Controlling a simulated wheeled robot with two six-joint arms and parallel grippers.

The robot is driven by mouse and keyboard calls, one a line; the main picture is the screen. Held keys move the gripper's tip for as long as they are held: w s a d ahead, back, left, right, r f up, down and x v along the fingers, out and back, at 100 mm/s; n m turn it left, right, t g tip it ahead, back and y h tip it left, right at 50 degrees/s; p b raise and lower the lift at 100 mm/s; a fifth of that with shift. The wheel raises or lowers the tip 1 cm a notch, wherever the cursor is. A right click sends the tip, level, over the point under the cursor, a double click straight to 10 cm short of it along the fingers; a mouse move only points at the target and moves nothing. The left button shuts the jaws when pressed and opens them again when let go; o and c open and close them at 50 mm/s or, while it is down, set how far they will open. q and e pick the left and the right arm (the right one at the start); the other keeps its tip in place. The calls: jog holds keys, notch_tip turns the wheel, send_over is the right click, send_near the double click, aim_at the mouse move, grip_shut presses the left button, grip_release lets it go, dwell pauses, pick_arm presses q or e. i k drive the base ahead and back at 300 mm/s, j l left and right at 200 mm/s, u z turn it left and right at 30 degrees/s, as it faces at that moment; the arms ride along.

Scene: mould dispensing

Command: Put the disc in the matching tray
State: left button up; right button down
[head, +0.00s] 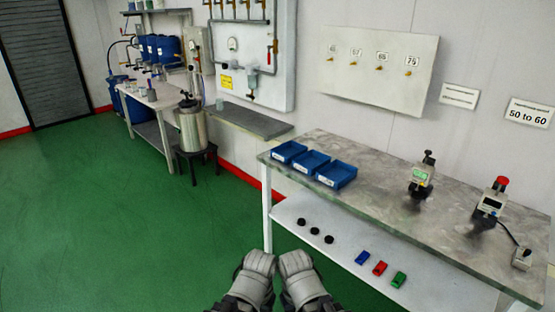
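Three small black discs lie in a row on the white lower shelf of the bench: a left disc (301,222), a middle disc (314,231) and a right disc (328,239). Three blue trays stand in a row on the bench top: a left tray (288,151), a middle tray (311,161) and a right tray (336,174). Each has a pale label on its front, too small to read. My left gripper (260,261) and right gripper (294,262) are side by side at the bottom middle, apart from the discs. Their fingers are not clear; no held object shows.
The bench top (385,190) also holds a device with a green display (421,178) and one with a red knob (491,203). Blue (362,257), red (380,268) and green (399,279) blocks lie on the lower shelf.

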aim_at(419, 195)
jog(key=i+l+z, duration=0.2)
jog(key=i, duration=0.25)
jog(key=i+z, duration=0.15)
jog(key=i, duration=0.3)
